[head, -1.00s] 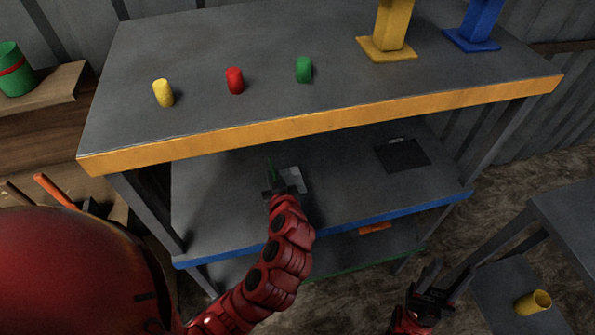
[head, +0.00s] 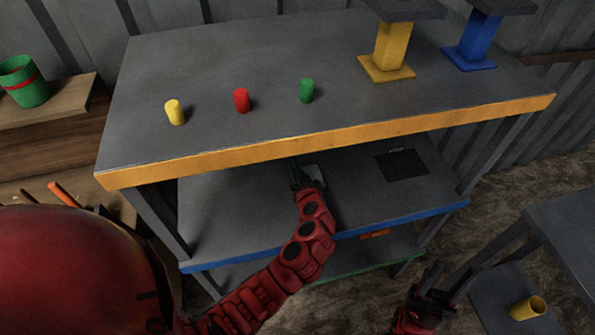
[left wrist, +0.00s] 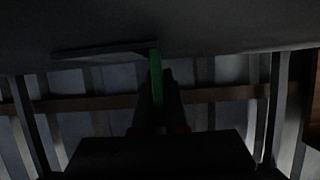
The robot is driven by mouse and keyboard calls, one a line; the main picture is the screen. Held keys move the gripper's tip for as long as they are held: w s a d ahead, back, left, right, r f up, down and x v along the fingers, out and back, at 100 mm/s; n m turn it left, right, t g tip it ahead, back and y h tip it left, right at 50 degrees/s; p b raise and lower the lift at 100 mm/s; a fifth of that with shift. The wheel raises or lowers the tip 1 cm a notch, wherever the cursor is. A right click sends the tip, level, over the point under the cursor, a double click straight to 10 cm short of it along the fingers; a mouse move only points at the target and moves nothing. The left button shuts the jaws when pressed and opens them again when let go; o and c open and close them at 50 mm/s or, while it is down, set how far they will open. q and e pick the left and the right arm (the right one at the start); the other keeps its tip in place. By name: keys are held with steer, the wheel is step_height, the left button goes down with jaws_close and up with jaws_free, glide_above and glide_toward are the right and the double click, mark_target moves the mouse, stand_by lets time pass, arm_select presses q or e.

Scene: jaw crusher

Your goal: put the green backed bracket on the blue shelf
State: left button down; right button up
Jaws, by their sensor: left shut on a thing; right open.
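My left gripper (head: 303,184) reaches in over the blue-edged shelf (head: 235,235), under the orange-edged top. It is shut on the green backed bracket (head: 296,172), whose green back shows as a thin upright strip beside a pale grey plate. The gripper and the top's edge hide part of it. In the left wrist view the green back (left wrist: 156,75) stands between the dark fingers, with a flat grey plate (left wrist: 105,49) close to a dark surface. I cannot tell whether the bracket touches the shelf. My right gripper (head: 434,285) is open and empty, low in front of the shelves.
A dark flat plate (head: 402,164) lies on the blue shelf at the right. The orange-edged top (head: 330,132) overhangs my left arm. Yellow, red and green cylinders and two posts stand on it. A green-edged shelf (head: 340,275) is below.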

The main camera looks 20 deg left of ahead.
arm_select(q)
steer(key=c, duration=1.4)
jaws_free()
steer(key=shift+f+b, duration=0.1)
steer(key=shift+b, duration=0.2)
steer(key=o, duration=0.4)
steer(key=shift+o, duration=0.2)
